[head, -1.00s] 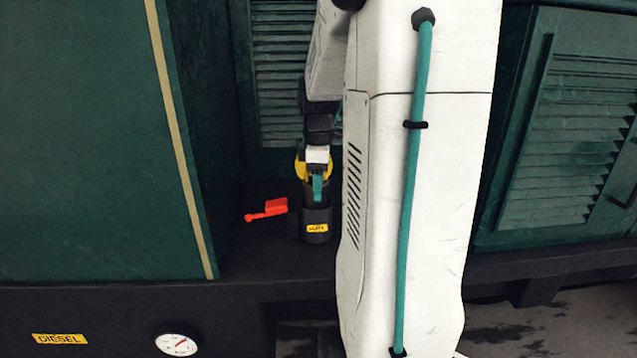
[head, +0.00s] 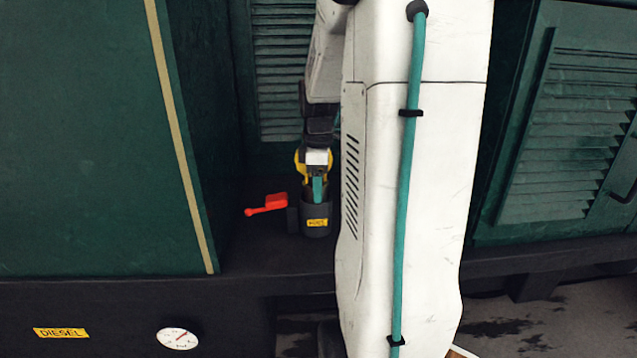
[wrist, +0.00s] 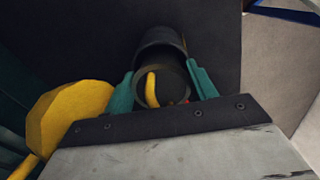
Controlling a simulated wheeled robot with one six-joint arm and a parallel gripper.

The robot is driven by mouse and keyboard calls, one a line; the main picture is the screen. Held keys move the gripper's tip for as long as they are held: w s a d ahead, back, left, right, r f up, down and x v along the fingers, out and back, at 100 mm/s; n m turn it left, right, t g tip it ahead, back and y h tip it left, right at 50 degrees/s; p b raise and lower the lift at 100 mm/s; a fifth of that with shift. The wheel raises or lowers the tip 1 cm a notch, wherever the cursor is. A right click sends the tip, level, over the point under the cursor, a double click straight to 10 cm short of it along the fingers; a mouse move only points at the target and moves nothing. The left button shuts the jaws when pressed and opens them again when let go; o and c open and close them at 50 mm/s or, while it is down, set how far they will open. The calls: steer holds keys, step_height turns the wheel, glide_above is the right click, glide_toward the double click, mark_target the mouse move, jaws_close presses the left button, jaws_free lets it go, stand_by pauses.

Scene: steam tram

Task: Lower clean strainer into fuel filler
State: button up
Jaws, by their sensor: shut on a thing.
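The fuel filler (head: 317,226) is a short dark upright tube with a yellow label, standing on the dark ledge in the head view. My gripper (head: 318,187) is right above it, its teal finger tips close to the filler's rim. In the wrist view my gripper (wrist: 161,90) has a teal finger on each side of a dark, round, open-topped strainer (wrist: 172,78) with a yellow handle. The fingers are shut on it. The strainer appears at least partly inside the filler; its lower part is hidden, so I cannot tell how deep it sits.
A red lever (head: 268,204) sticks out left of the filler. A yellow round part (wrist: 65,115) is beside my gripper in the wrist view. A green panel (head: 95,140) stands at left, louvres (head: 281,70) behind. A gauge (head: 177,338) is below the ledge.

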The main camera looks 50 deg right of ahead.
steer(key=shift+f, duration=0.1)
steer(key=shift+f, duration=0.25)
steer(key=o, duration=1.1)
steer(key=shift+o, duration=0.5)
steer(key=shift+o, duration=0.8)
steer(key=shift+r, duration=0.1)
